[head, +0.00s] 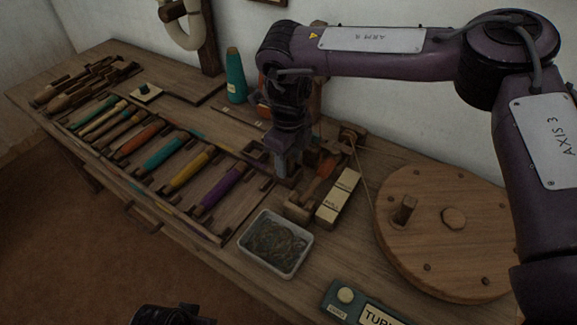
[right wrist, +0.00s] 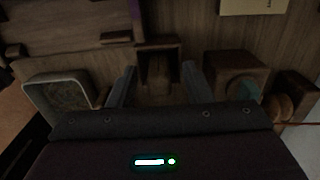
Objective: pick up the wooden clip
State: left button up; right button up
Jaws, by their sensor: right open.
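My right gripper (head: 286,168) reaches down over the middle of the bench, fingers pointing down. In the right wrist view its two fingers (right wrist: 158,84) stand apart with nothing gripped between them. A small brown wooden piece (right wrist: 158,72), which looks like the wooden clip, sits in a dark wooden holder (right wrist: 158,45) between and just beyond the fingertips. The picture is dark, so its exact shape is unclear. In the head view the gripper and nearby blocks hide the clip. A dark part of what seems my left gripper (head: 172,314) shows at the bottom edge; its fingers cannot be made out.
A rack of coloured bobbins (head: 165,153) lies left of my right gripper. A white tray of dark coils (head: 275,243) stands in front. A cream-faced block (head: 339,196), a round wooden turntable (head: 445,235) and a teal cone (head: 236,77) are around it.

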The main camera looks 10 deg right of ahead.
grip_shut()
dwell(0.3)
